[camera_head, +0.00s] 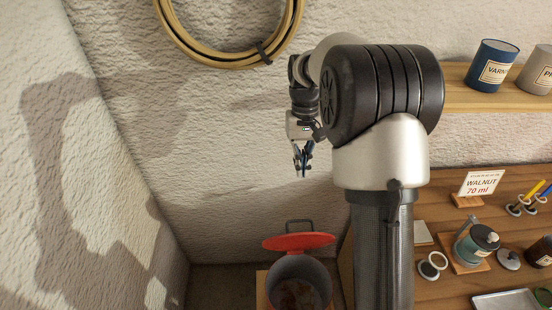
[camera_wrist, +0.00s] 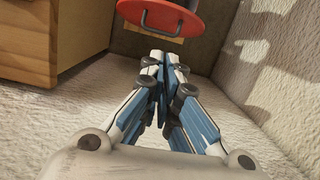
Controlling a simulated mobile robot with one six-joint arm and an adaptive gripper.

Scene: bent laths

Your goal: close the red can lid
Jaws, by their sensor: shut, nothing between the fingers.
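The can's open mouth and dark contents show in the head view. The lid also shows in the wrist view (camera_wrist: 165,16) at the top, with a grey wire handle (camera_wrist: 172,20) on it. My gripper (camera_head: 303,174) hangs in the air above the lid, clear of it. In the wrist view its fingertips (camera_wrist: 166,62) meet, with nothing between them. The can is mostly cut off in the wrist view.
A wooden bench (camera_head: 450,230) at right holds a tin, rings, a tray and a "WALNUT 70 ml" card (camera_head: 480,184). A shelf (camera_head: 490,101) above bears a blue varnish tin (camera_head: 492,64). The wall area left of my gripper is clear.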

